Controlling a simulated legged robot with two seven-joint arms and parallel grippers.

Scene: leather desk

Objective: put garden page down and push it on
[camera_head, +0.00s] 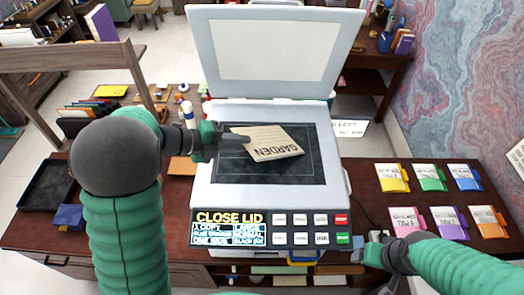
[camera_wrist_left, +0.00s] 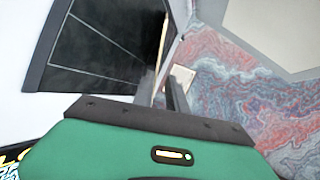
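The garden page (camera_head: 268,143) is a tan sheet marked GARDEN, its lettering upside down in the head view. It is over the dark glass (camera_head: 230,172) of the open copier (camera_head: 335,185); whether it touches the glass is unclear. My left gripper (camera_head: 236,142) is at the page's left edge. In the left wrist view the page (camera_wrist_left: 164,35) shows almost edge-on, rising from between the fingers of the left gripper (camera_wrist_left: 162,88), which appear shut on it. My right gripper (camera_head: 372,250) is by the copier's front right corner, its fingers unclear.
The copier lid (camera_head: 275,50) stands raised behind the glass. The front display (camera_head: 230,228) reads CLOSE LID, with buttons (camera_head: 310,228) beside it. Several coloured folders (camera_head: 427,178) lie on the right of the desk. A black tray (camera_head: 45,185) is at the left. A marbled wall rises at right.

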